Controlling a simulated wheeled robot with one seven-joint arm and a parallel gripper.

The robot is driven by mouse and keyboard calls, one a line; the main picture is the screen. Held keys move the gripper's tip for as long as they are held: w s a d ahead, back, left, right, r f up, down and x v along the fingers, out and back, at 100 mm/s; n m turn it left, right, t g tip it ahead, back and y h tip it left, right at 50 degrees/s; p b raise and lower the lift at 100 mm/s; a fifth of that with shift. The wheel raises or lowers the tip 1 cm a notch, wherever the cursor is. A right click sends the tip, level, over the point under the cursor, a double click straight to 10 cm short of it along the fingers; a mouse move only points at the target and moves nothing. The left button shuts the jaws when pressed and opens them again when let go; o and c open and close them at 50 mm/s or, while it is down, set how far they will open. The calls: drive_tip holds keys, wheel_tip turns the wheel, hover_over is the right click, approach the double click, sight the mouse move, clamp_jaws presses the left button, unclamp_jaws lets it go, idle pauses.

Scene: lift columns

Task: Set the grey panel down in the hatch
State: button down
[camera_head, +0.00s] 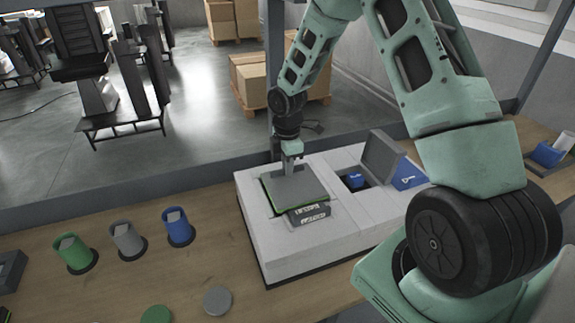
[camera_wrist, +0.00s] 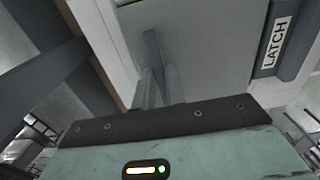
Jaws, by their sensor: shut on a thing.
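The grey panel (camera_head: 294,189) is in my gripper (camera_head: 291,168), over the left part of the white housing (camera_head: 262,242). A thin green edge shows along the panel's rim. In the wrist view the panel (camera_wrist: 208,62) spreads beyond the fingers, which are closed on its upright grip (camera_wrist: 150,60). The hatch lies under the panel and is mostly hidden. I cannot tell whether the panel touches its rim. A dark latch block (camera_head: 308,214) sits at the panel's front edge; its label "LATCH" shows in the wrist view (camera_wrist: 277,42).
Right of the panel is an opening with a blue part (camera_head: 354,180) and a raised grey lid (camera_head: 382,156). Green (camera_head: 74,253), grey (camera_head: 128,241) and blue (camera_head: 178,227) holders stand on the wooden bench left of the housing. Round green (camera_head: 156,315) and grey (camera_head: 217,301) discs lie in front.

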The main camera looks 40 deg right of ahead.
drive_tip(key=shift+f, duration=0.3)
idle(0.5)
idle(0.3)
drive_tip(key=c, duration=1.4)
unclamp_jaws()
drive_tip(key=shift+o, duration=0.2)
drive_tip(key=shift+r+p, duration=3.05)
drive_tip(key=shift+r, duration=0.5)
